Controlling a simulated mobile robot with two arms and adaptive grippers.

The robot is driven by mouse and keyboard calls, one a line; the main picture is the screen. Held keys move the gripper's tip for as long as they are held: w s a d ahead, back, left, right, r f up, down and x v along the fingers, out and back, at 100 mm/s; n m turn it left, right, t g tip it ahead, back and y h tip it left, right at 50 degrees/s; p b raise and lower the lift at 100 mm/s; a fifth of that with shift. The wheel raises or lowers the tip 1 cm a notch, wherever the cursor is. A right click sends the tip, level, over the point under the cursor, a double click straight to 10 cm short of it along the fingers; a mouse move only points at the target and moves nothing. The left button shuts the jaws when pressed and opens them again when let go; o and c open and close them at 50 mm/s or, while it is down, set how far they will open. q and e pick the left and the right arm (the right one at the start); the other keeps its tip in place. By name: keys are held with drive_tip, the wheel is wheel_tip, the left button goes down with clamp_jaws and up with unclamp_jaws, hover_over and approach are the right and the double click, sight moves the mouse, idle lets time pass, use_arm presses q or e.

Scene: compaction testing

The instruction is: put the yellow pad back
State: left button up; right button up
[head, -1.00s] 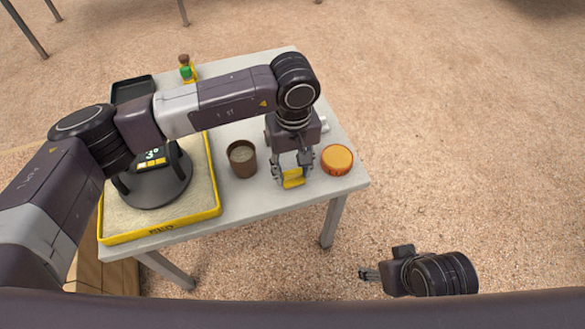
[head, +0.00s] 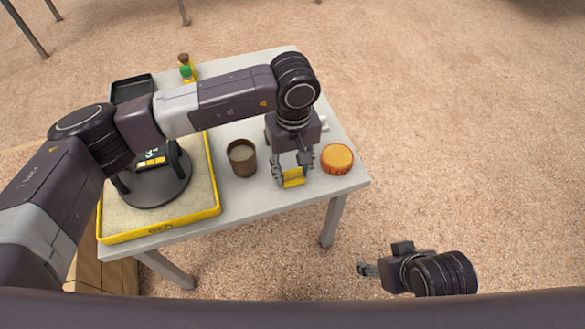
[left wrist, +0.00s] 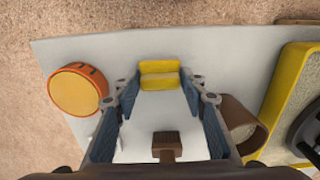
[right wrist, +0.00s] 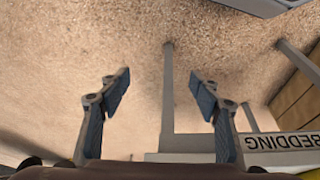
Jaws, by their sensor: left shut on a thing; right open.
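The yellow pad (head: 293,179) is a small block at the front right part of the grey-white table (head: 255,197). It lies between the fingertips of my left gripper (head: 293,174), which is shut on it from both sides. In the left wrist view, the pad (left wrist: 160,75) shows between the two blue-lined fingers (left wrist: 160,90). Whether it touches the tabletop is hard to tell. My right gripper (head: 367,270) is off the table at the lower right. It is open and empty in the right wrist view (right wrist: 160,85).
An orange round tin (head: 337,159) stands right of the pad, and a brown cup (head: 242,159) stands left of it. A yellow-rimmed bedding tray (head: 160,232) with a dark device (head: 158,190) fills the table's left. A black tray (head: 132,88) lies behind.

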use_arm(q)
drive_tip(key=shift+f, duration=0.25)
use_arm(e)
drive_tip(key=shift+w+a+t, duration=0.2)
drive_tip(key=shift+w+t, duration=0.1)
drive_tip(key=shift+w, duration=0.35)
use_arm(q)
drive_tip(key=o, duration=1.1)
drive_tip(key=o, duration=0.6)
